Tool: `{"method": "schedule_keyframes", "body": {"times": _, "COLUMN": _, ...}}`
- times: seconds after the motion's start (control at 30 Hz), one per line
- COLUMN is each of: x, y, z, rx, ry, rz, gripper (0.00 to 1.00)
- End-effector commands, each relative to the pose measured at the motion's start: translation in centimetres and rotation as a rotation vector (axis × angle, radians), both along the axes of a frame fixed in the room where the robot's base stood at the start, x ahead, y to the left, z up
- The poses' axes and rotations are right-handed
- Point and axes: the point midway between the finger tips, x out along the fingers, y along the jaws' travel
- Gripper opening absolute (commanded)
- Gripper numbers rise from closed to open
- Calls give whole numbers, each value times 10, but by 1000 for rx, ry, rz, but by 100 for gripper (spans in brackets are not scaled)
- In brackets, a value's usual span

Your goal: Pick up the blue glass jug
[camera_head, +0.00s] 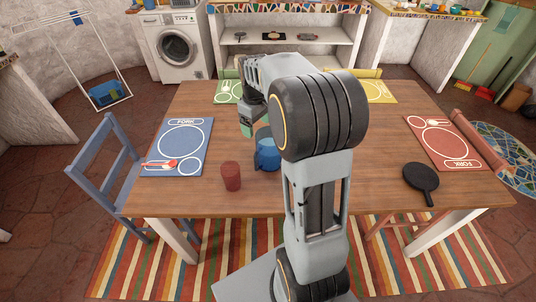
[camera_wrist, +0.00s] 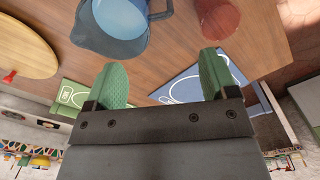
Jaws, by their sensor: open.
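The blue glass jug (camera_head: 267,154) stands on the wooden table, left of the middle, partly hidden behind my arm in the head view. In the wrist view the jug (camera_wrist: 98,36) is at the top, cut off by the frame edge, with its spout toward the lower left. My gripper (camera_wrist: 160,62) is open and empty, with green fingers spread apart. In the head view my gripper (camera_head: 246,129) is just beyond the jug, to its upper left, and apart from it in the wrist view.
A red cup (camera_head: 231,176) stands left of and in front of the jug. A black pan (camera_head: 421,180) lies at the right. Blue (camera_head: 178,147), green (camera_head: 229,92), yellow (camera_head: 379,92) and red (camera_head: 443,143) placemats line the table. A round board (camera_wrist: 25,48) shows in the wrist view.

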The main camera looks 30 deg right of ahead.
Motion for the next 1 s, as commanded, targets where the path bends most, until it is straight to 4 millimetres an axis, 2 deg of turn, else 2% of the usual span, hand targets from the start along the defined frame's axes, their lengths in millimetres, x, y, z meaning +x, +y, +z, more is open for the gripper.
{"method": "schedule_keyframes", "body": {"times": 0.2, "x": 2, "y": -2, "z": -40, "rx": 3, "ry": 11, "rz": 7, "gripper": 79}}
{"method": "schedule_keyframes", "body": {"times": 0.4, "x": 2, "y": -2, "z": -69, "rx": 2, "ry": 10, "rz": 6, "gripper": 79}}
{"method": "schedule_keyframes", "body": {"times": 0.67, "x": 2, "y": -2, "z": -84, "rx": 1, "ry": 7, "rz": 5, "gripper": 79}}
{"method": "schedule_keyframes", "body": {"times": 1.0, "x": 0, "y": -1, "z": -126, "rx": 3, "ry": 9, "rz": 5, "gripper": 79}}
